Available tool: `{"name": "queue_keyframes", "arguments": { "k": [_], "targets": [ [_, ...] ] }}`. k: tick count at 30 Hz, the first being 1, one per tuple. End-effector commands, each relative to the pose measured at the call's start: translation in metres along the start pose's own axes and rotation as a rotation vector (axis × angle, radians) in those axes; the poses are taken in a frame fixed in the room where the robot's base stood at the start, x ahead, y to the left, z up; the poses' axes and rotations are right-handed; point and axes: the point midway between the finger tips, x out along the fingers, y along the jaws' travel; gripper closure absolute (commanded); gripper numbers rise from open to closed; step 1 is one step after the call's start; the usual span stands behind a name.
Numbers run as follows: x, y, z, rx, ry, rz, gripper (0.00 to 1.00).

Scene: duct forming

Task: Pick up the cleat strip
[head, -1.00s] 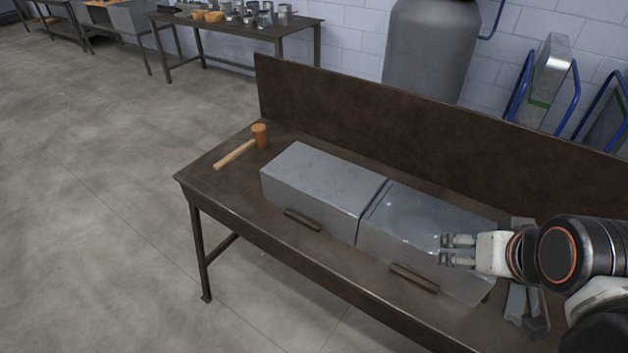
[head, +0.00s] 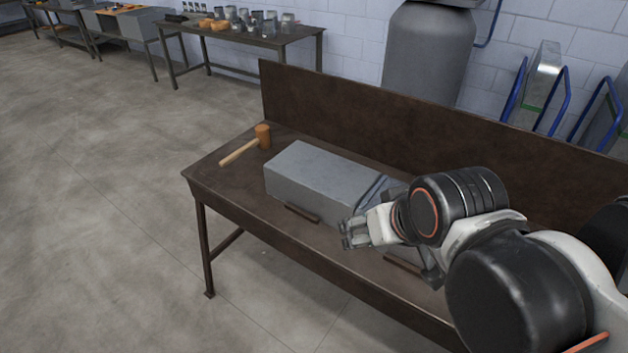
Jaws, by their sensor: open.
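My gripper (head: 350,234) is open and empty, fingers pointing left, in front of the seam between two grey sheet-metal duct boxes. The left duct box (head: 312,177) lies on the brown workbench (head: 207,178). The right duct box (head: 374,189) is mostly hidden behind my gripper and arm. No piece is clearly identifiable as the cleat strip. The loose grey metal strips at the bench's right end, seen a second ago, are now hidden by my arm. Two short brown bars lie along the boxes' front, one at the left box (head: 302,214) and one below my gripper (head: 403,263).
A wooden mallet (head: 247,147) lies at the bench's left end. A tall brown backboard (head: 345,115) closes off the bench's rear. A grey tank (head: 428,55) and blue-framed racks (head: 545,90) stand behind it. Floor at left is open.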

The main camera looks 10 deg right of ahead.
Motion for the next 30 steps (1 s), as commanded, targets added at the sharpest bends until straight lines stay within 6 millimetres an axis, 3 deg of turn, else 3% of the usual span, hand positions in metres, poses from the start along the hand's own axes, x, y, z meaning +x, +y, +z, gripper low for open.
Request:
{"name": "queue_keyframes", "arguments": {
  "k": [1, 5, 6, 30],
  "targets": [
    [0.0, 0.0, 0.0, 0.0, 0.0, 0.0, 0.42],
    [0.0, 0.0, 0.0, 0.0, 0.0, 0.0, 0.72],
    [0.0, 0.0, 0.0, 0.0, 0.0, 0.0, 0.74],
    [0.02, 0.0, 0.014, 0.0, 0.0, 0.0, 0.74]
  ]
}}
